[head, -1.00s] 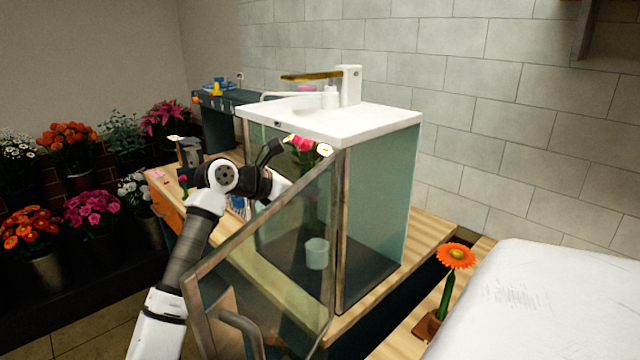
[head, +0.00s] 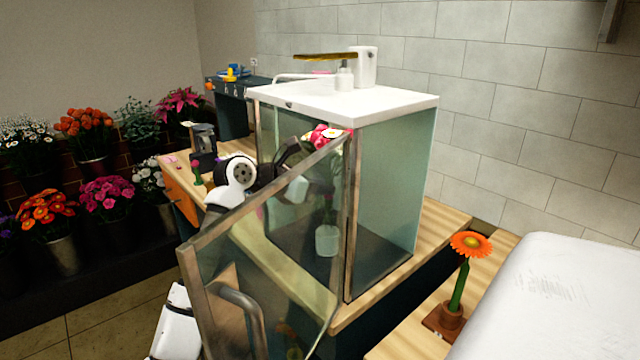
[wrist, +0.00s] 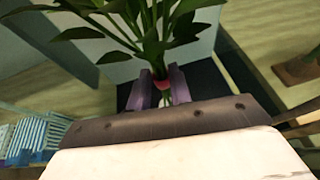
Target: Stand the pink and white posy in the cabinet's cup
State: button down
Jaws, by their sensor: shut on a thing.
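The pink and white posy (head: 325,136) shows its blooms at the cabinet's front top edge in the head view; its lower part shows through the glass. In the wrist view its leaves (wrist: 150,28) fan out above my fingers. My gripper (wrist: 161,88) is shut on the stems at a reddish band. The pale cup (head: 327,241) stands upright on the cabinet floor, seen through the open door. The stems appear above the cup; whether their ends are inside its mouth cannot be told. The glass cabinet (head: 392,195) has a white top.
The glass door (head: 262,262) stands open, across my arm in the head view. Buckets of flowers (head: 62,255) fill the left.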

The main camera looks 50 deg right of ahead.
jog(key=shift+a+f+b, duration=0.15)
jog(key=shift+f+b, duration=0.15)
jog(key=shift+b, duration=0.05)
dwell(1.0)
jog(key=shift+f+b, duration=1.95)
jog(key=shift+f, duration=0.75)
dwell(1.5)
jog(key=c, duration=0.6)
grip_release()
jog(key=shift+c, duration=0.2)
jog(key=v, duration=0.9)
dwell(0.8)
